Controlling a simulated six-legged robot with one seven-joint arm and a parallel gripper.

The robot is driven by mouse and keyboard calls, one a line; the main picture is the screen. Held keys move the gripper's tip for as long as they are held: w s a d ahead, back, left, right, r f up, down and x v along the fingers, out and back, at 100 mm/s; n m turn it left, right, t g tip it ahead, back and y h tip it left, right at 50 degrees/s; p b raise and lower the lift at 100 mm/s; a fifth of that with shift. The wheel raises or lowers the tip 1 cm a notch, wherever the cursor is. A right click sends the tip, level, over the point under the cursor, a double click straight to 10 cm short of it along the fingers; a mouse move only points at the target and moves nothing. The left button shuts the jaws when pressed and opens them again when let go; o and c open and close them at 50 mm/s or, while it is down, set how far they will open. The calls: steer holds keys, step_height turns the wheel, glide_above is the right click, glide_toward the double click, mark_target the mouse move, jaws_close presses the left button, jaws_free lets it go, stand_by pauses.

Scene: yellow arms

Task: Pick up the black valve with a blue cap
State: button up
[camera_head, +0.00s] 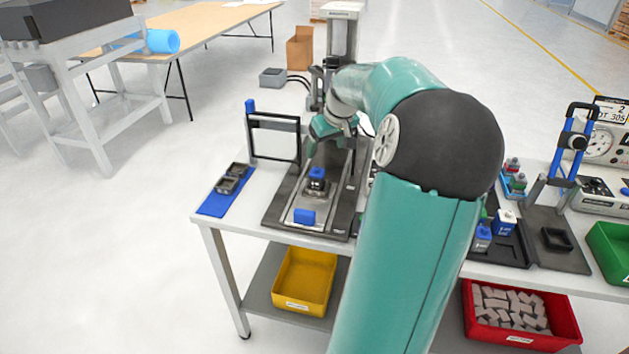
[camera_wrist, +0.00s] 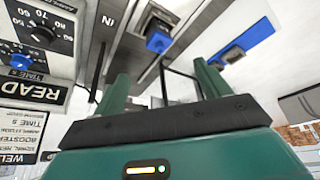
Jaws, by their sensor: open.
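The black valve with a blue cap (camera_head: 317,181) stands upright on the dark fixture plate (camera_head: 272,214) on the white table in the head view. My gripper (camera_head: 318,137) is above the back part of that fixture, behind the valve and apart from it; my arm partly hides this area. In the wrist view my gripper (camera_wrist: 163,88) has its two green fingers spread with nothing held between them. A dark part with a blue face (camera_wrist: 158,42) shows beyond the fingers there; I cannot tell whether it is the valve.
A blue block (camera_head: 304,217) lies at the fixture's front. A black frame (camera_head: 274,137) stands at its left, near a blue mat (camera_head: 213,207) with dark parts. A press column (camera_head: 342,40) rises behind. A labelled dial panel (camera_wrist: 40,35) is close at left in the wrist view.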

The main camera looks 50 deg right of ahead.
mark_target(318, 168)
steer(key=x, duration=0.6)
steer(key=shift+w+f, duration=0.15)
steer(key=shift+f, duration=0.15)
steer(key=shift+x, duration=3.1)
steer(key=shift+d, duration=0.1)
steer(key=shift+c, duration=0.2)
steer(key=c, duration=1)
